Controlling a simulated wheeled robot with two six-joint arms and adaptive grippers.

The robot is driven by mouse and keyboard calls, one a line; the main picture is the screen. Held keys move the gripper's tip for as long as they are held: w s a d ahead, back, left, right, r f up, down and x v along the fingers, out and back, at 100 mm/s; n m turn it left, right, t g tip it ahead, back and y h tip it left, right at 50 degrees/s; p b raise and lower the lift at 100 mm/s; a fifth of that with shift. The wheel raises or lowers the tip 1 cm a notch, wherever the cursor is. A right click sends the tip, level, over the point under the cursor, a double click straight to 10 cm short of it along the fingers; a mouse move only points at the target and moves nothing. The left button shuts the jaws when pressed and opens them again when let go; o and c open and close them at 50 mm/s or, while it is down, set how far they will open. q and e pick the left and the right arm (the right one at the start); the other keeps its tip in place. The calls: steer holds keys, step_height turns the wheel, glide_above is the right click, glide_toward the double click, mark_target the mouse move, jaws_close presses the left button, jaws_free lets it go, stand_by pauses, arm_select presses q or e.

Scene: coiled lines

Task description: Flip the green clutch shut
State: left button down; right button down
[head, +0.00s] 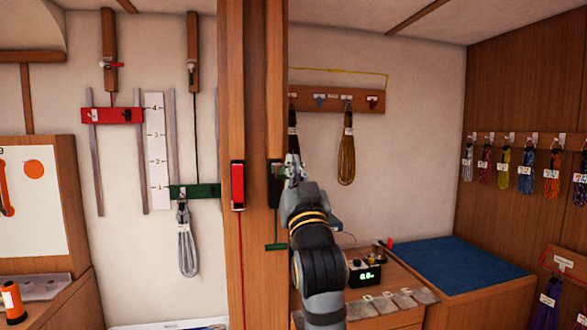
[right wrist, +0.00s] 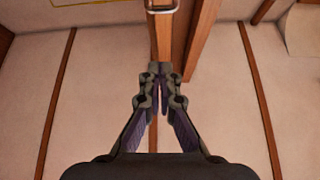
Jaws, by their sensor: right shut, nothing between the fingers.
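The green clutch (head: 273,191) is mounted on the right side of the wooden post in the head view. It looks dark, and my right gripper partly covers it, so I cannot tell how its lever stands. A green line runs down below it. My right gripper (head: 291,168) is at the clutch's upper right, in front of the post, and shut with nothing held. I cannot tell if it touches the clutch. In the right wrist view the fingertips (right wrist: 158,76) are together, and the clutch is not recognisable. My left gripper is not in view.
A red clutch (head: 238,186) sits beside it on the wooden post (head: 231,90). Left are a red slider (head: 112,116), a green slider (head: 195,191) and a grey coil (head: 186,245). A bench with a blue mat (head: 455,266) stands right.

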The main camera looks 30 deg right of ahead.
mark_target(280, 166)
steer(key=p+x, duration=0.2)
steer(key=x, duration=0.4)
steer(key=f, duration=0.2)
steer(key=w+f, duration=0.1)
steer(key=shift+w+f+p, duration=0.2)
steer(key=shift+f+p, duration=0.2)
